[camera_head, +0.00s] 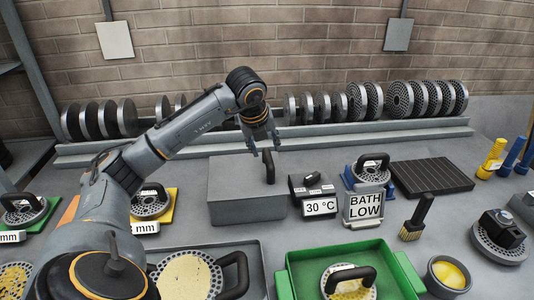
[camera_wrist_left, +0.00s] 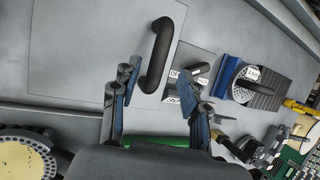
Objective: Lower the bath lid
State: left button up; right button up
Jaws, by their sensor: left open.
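The grey bath box (camera_head: 248,212) stands in the middle of the bench. Its flat grey lid (camera_head: 232,178) appears to lie level on top, and I see no clear gap. A black bar handle (camera_head: 268,166) stands near the lid's right side. In the left wrist view the handle (camera_wrist_left: 160,55) lies just beyond the fingertips, and the lid (camera_wrist_left: 85,50) fills the upper left. My left gripper (camera_head: 266,148) is open and empty, pointing down above the handle; it also shows in the left wrist view (camera_wrist_left: 160,100). My right gripper is not seen.
A black unit with a "30 °C" label (camera_head: 320,207) stands right of the box, beside a "BATH LOW" sign (camera_head: 364,206). A disc rack (camera_head: 310,131) runs behind.

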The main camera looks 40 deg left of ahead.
pick_arm(q)
jog(key=v, duration=0.7)
jog(key=shift+s, duration=0.15)
dwell(0.3)
